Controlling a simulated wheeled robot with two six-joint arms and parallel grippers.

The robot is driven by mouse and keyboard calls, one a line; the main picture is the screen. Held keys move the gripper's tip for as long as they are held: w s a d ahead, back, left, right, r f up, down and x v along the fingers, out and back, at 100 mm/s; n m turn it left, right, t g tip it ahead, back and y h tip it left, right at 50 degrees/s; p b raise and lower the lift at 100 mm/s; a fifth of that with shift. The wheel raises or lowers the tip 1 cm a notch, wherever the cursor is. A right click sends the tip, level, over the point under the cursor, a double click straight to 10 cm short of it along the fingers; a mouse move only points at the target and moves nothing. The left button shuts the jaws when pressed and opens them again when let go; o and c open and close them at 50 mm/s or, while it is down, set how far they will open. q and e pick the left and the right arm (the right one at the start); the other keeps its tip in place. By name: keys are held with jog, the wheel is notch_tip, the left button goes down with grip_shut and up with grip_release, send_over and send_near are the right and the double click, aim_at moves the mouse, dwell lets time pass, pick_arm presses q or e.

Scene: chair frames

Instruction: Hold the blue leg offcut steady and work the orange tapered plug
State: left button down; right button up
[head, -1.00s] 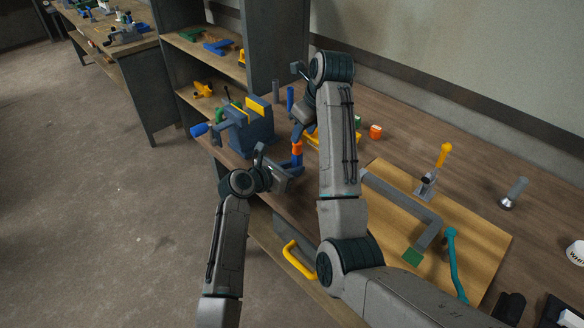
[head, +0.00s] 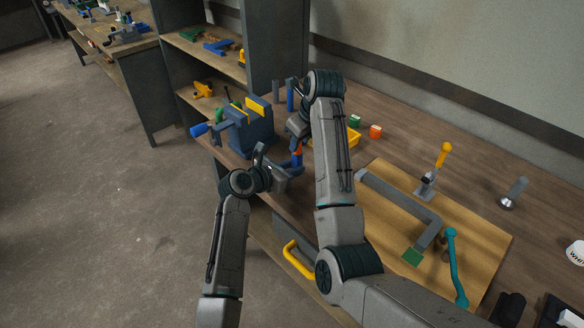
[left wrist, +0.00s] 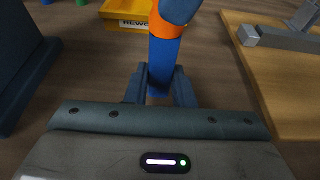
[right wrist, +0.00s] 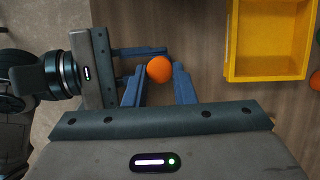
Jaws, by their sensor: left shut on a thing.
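The blue leg offcut (left wrist: 164,68) stands upright in the left wrist view, and my left gripper (left wrist: 163,86) is shut on it. The orange tapered plug (left wrist: 168,27) sits at its top end; a fingertip of my right gripper partly covers the plug there. In the right wrist view the plug (right wrist: 159,69) shows end-on as a round orange top, between the open fingers of my right gripper (right wrist: 158,82). I cannot tell whether either finger touches it. In the head view the offcut (head: 297,162) shows below my right gripper, which is largely hidden by its arm.
A yellow bin (right wrist: 231,55) stands near the offcut on the bench. A blue vise (head: 252,135) stands to the left. Small green (head: 355,120) and orange (head: 376,131) pieces lie behind. A wooden board (head: 480,245) with a grey bent bar (head: 400,203) lies to the right.

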pick_arm(q)
jog(key=shift+f, duration=0.25)
pick_arm(e)
jog(key=shift+r, duration=0.35)
grip_shut()
jog(key=shift+r, duration=2.4)
jog(key=w+d+r, duration=0.4)
jog(key=r, duration=0.2)
jog(key=shift+d, duration=0.15)
jog(key=shift+w, duration=0.1)
pick_arm(q)
jog(key=c, duration=1.5)
grip_release()
jog(key=o, duration=0.3)
jog(key=shift+w, duration=0.1)
pick_arm(e)
jog(key=shift+w+f, duration=0.1)
jog(key=shift+w, duration=0.05)
pick_arm(q)
jog(key=shift+o, duration=0.2)
jog(key=shift+r, duration=0.1)
